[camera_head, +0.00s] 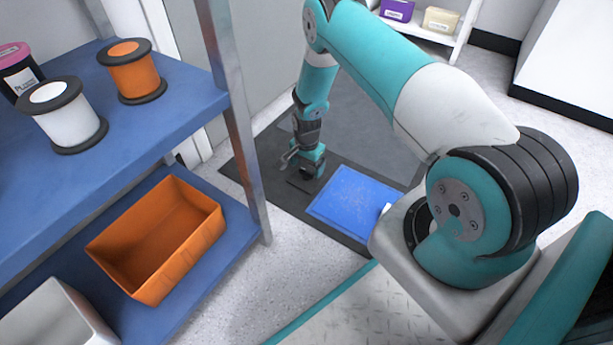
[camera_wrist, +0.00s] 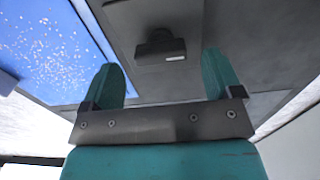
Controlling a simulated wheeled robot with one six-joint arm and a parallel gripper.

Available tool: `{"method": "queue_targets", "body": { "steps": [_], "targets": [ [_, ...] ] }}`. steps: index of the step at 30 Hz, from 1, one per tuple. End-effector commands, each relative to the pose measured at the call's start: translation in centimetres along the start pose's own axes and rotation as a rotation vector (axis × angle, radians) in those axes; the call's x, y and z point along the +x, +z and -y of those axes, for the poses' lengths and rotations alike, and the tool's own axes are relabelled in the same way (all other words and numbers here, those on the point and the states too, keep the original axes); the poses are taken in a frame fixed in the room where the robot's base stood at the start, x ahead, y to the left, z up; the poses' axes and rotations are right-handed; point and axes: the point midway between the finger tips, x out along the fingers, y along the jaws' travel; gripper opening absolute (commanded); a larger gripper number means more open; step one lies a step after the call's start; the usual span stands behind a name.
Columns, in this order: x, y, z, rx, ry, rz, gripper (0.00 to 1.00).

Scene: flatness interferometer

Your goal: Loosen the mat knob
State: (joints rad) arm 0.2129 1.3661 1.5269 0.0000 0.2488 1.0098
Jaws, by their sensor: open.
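The dark knob (camera_wrist: 159,43) shows in the wrist view as a small black block on a dark grey plate (camera_wrist: 200,25). It lies ahead of my gripper (camera_wrist: 162,60), between the lines of its two teal fingers. The fingers are spread apart with nothing between them, and I see no contact with the knob. In the head view my gripper (camera_head: 306,172) hangs low over the dark floor mat (camera_head: 262,160), just beyond the left corner of a blue mat (camera_head: 345,208). The knob cannot be made out in the head view. The blue mat also fills the upper left of the wrist view (camera_wrist: 45,50).
A blue shelf rack (camera_head: 190,112) stands at left, holding spools (camera_head: 133,72) and an orange bin (camera_head: 190,215). Its metal post (camera_head: 245,140) is left of my arm. Small boxes (camera_head: 440,18) sit on a white shelf at the back. Speckled floor is clear before the rack.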

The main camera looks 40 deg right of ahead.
Motion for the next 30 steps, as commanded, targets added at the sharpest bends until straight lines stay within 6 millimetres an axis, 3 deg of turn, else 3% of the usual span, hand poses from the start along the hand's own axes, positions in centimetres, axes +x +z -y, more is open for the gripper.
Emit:
{"method": "queue_targets", "body": {
  "steps": [1, 4, 15, 16, 22, 30],
  "targets": [
    [1.1, 0.0, 0.0, 0.0, -0.001, 0.0, 0.85],
    [1.9, 0.0, 0.0, 0.0, -0.001, 0.0, 0.85],
    [2.2, 0.0, 0.0, 0.0, -0.001, 0.0, 0.85],
    [2.2, 0.0, 0.0, 0.0, -0.001, 0.0, 0.83],
    [2.2, 0.0, 0.0, 0.0, 0.0, 0.0, 0.37],
    [2.1, 0.0, 0.0, -0.018, 0.001, 0.0, 0.36]
  ]
}}
